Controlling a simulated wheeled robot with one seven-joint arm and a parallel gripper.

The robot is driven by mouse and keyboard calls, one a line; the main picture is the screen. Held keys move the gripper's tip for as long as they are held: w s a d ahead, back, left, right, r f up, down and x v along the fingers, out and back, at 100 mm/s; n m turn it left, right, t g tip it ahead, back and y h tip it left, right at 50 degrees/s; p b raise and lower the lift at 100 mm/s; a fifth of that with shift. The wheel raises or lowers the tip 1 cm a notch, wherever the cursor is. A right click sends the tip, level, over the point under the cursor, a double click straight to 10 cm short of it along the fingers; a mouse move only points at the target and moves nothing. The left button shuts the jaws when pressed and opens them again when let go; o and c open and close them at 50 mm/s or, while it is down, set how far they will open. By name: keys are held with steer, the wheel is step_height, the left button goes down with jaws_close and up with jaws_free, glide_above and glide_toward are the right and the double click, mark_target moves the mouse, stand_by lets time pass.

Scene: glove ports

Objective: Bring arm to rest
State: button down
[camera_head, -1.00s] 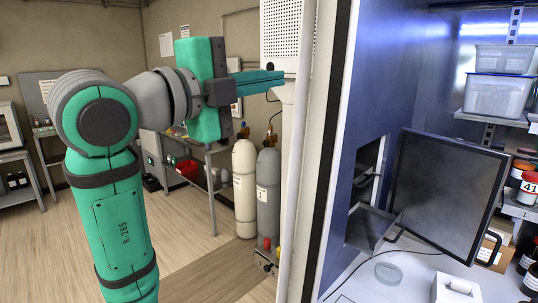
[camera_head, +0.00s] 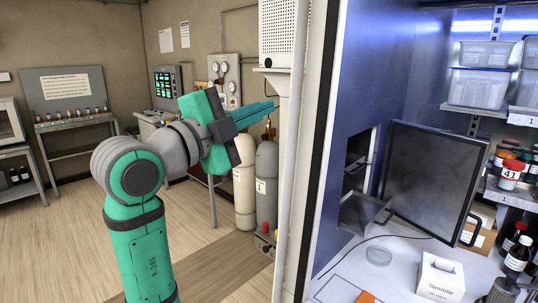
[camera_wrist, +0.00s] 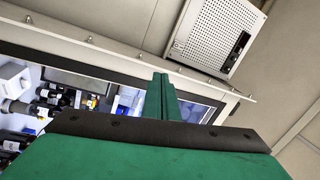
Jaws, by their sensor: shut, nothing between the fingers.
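My gripper (camera_head: 256,114) is at the end of my teal arm in the head view, left of the cabinet's edge. Its teal fingers are together with nothing between them, and they point to the right, toward the pale frame post. In the wrist view, my gripper (camera_wrist: 161,84) shows as narrow teal fingers side by side beyond the dark palm edge. The arm is bent, with the elbow lower left of the hand. Whether the fingertips touch the post cannot be told.
The blue cabinet (camera_head: 355,75) has an open dark door (camera_head: 436,175) beside a wall opening. Two gas cylinders (camera_head: 267,185) stand behind my gripper. A glass dish (camera_head: 378,255) and a tissue box (camera_head: 441,277) are on the white bench. Open floor lies at left.

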steer(key=w+a+f+n+t+y, duration=0.15)
steer(key=f+n, duration=0.25)
steer(key=f, duration=0.4)
steer(key=w+f+n+t+y, duration=0.1)
steer(key=w+f+n+y, duration=0.15)
steer(key=f, duration=0.65)
steer(key=w+a+f+n+t+y, duration=0.1)
steer(key=w+f+n, duration=0.1)
steer(key=f+n, duration=0.45)
steer(key=s+f+n+y, duration=0.2)
steer(key=s+f+n, duration=0.1)
steer(key=f, duration=0.9)
steer(key=s+f+n+y, duration=0.3)
steer(key=f, duration=0.9)
steer(key=s+d+f+n+g+y, duration=0.2)
steer(key=s+f+n+y, duration=0.15)
steer(key=s+f, duration=1.35)
steer(key=s+d+g, duration=0.1)
steer(key=s+d, duration=0.1)
steer(key=s, duration=2.4)
steer(key=shift+n, duration=0.35)
steer(key=shift+d+r+h, duration=0.1)
steer(key=shift+h, duration=0.15)
